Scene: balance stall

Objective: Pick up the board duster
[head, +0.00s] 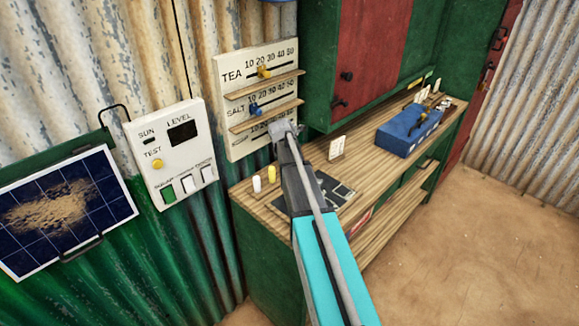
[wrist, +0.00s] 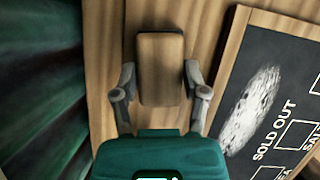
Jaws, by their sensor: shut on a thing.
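The board duster (wrist: 160,70), a tan wooden block with rounded corners, is in the middle of the wrist view. My gripper (wrist: 159,78) is shut on it, with one grey finger against each side. Wooden counter boards show behind the duster; I cannot tell whether it touches them. In the head view my arm crosses the counter, and neither the duster nor my fingers can be made out there.
A chalkboard (wrist: 267,100) reading "SOLD OUT", with a white smudge, lies right of the duster. On the counter (head: 375,168) are white and yellow pegs (head: 264,178), a small sign (head: 337,148) and a blue box (head: 408,133). A slider board (head: 261,88) hangs behind.

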